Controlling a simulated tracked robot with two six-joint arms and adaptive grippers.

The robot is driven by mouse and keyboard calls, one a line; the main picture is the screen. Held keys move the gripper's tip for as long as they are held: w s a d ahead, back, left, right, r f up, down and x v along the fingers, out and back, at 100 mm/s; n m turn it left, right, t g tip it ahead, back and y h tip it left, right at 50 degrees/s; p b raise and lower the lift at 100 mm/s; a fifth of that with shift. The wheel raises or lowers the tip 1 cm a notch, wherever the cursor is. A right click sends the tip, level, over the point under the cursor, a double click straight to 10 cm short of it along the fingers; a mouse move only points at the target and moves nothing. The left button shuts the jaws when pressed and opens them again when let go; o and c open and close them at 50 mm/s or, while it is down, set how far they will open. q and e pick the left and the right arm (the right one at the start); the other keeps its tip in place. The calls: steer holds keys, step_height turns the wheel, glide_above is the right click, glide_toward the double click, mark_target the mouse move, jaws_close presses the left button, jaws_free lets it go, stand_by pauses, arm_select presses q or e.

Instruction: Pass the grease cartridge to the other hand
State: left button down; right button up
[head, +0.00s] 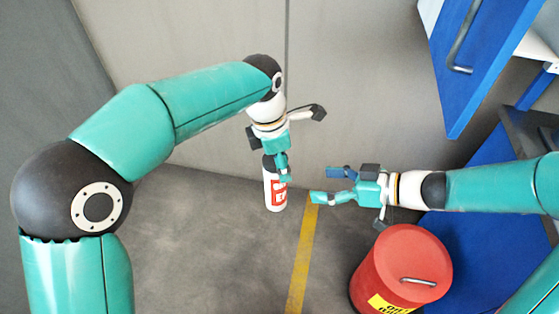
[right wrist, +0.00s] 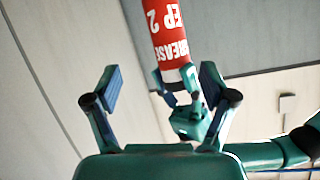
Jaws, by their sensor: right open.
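The grease cartridge (head: 275,194) is a white cylinder with a red label, hanging nearly upright below my left gripper (head: 279,170). The left gripper is shut on its upper part. My right gripper (head: 323,185) is open and empty, to the right of the cartridge, with its fingers pointing left toward it. In the right wrist view the cartridge's red label (right wrist: 168,32) shows at the top, beyond and between the open right fingers, not touching them. The left gripper (right wrist: 184,88) holds it there by the end nearer the picture's middle.
A red lidded drum (head: 402,262) stands on the floor below my right gripper. A blue cabinet door (head: 455,60) with a handle hangs at the upper right. A yellow line (head: 303,255) runs along the grey floor. The space between the two grippers is clear.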

steer(key=s+d+f+m+g+h, duration=0.2)
steer(key=s+d+f+m+h, duration=0.15)
steer(key=f+m, duration=0.5)
steer(key=s+d+f+m+g+h, duration=0.1)
steer(key=s+d+f+m+h, duration=0.3)
steer(key=f, duration=0.7)
steer(key=s+a+f+g, duration=0.2)
steer(key=s+a+f, duration=0.5)
steer(key=a+f, duration=0.1)
steer(key=shift+s+a+f+n, duration=0.25)
steer(key=shift+a+f+n, duration=0.15)
steer(key=shift+f, duration=0.5)
